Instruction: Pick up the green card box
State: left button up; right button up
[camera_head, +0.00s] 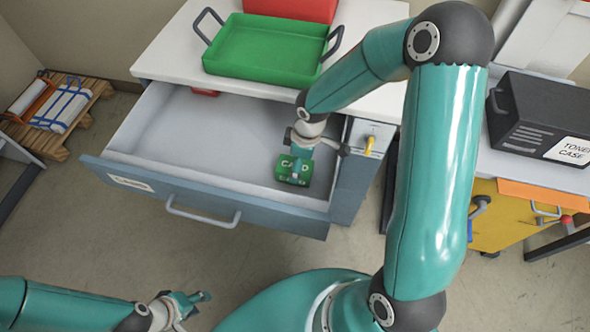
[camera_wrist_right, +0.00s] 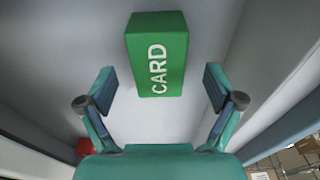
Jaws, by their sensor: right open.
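The green card box (camera_head: 293,169), marked CARD in white, lies in the front right corner of the open drawer (camera_head: 150,188). My right gripper (camera_head: 298,158) is inside the drawer over the box and partly hides it. In the right wrist view the card box (camera_wrist_right: 157,52) shows ahead, between the lines of the two spread fingers (camera_wrist_right: 160,88), with gaps on both sides. The right gripper is open and holds nothing. My left gripper (camera_head: 200,304) is open and empty, low in front of the drawer, far from the box.
The drawer's walls and front panel stand close around the right gripper. A red object (camera_head: 205,93) is at the drawer's back. A green tray (camera_head: 265,72) and a red box (camera_head: 290,8) stand on the cabinet top. A black toner case (camera_head: 540,120) is at right.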

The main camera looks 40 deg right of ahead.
jog(key=f, duration=0.3)
jog(key=w+f, duration=0.1)
jog(key=f, duration=0.1)
jog(key=shift+a, duration=0.3)
jog(key=c, duration=1.5)
jog(key=shift+o, duration=0.2)
jog(key=shift+r, duration=0.1)
